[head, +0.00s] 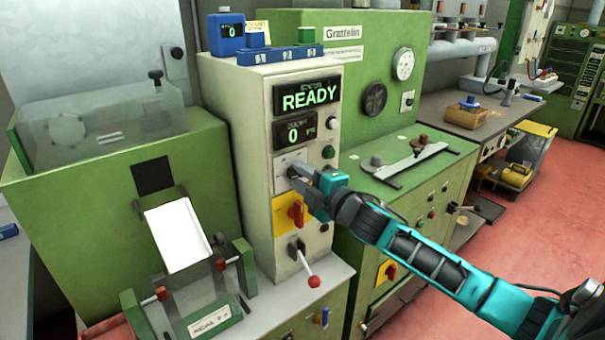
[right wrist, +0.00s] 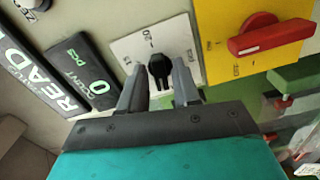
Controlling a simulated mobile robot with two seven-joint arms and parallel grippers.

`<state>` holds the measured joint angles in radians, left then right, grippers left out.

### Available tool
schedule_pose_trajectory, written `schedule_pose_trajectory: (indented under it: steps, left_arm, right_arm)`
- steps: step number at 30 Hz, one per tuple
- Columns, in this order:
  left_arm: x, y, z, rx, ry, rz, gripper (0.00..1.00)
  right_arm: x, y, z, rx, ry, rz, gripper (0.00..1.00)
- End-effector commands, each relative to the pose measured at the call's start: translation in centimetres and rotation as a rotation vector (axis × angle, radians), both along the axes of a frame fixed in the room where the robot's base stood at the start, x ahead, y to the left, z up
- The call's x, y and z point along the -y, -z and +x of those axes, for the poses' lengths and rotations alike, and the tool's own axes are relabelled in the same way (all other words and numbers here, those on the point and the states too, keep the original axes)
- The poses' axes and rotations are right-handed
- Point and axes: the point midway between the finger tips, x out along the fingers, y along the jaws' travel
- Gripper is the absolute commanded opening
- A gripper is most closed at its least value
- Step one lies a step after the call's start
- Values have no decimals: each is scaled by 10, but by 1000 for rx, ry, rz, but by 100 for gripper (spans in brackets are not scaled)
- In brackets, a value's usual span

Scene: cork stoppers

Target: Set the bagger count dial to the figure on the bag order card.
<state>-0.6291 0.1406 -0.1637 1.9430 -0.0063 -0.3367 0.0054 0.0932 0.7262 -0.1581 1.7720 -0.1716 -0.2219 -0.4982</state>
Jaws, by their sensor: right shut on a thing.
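The count dial is a small black knob (right wrist: 160,71) on a white plate (right wrist: 135,45) with small figures, which I cannot read for certain. In the head view the plate (head: 286,158) is on the front of the cream control column. My right gripper (head: 301,172) is shut on the knob, one finger on each side, as the right wrist view shows. The count display (head: 294,133) reads 0, and the display above it (head: 308,96) reads READY. A small pale yellow card (head: 258,32) stands on top of the column; its writing is too small to read. My left gripper is out of view.
Just below the dial is a red rotary switch (head: 295,213) on a yellow plate. Lower down, a red-knobbed lever (head: 313,281) sticks out. A green bench with a metal gauge (head: 412,160) stands to the right.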

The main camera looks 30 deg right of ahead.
Motion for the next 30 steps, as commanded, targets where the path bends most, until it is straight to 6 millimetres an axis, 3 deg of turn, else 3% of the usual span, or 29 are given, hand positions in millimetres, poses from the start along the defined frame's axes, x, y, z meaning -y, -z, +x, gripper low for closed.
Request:
schedule_pose_trajectory:
  steps: [12, 28, 29, 30]
  left_arm:
    - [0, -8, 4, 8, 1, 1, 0]
    - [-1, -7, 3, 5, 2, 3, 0]
    - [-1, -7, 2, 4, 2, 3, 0]
    - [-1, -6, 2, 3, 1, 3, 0]
  right_arm:
    - [-1, 0, 0, 13, -3, -170, 1]
    - [-1, 1, 0, 14, -3, -190, 1]
    - [-1, 1, 0, 14, -2, -190, 34]
    - [-1, 1, 0, 14, -2, -189, 38]
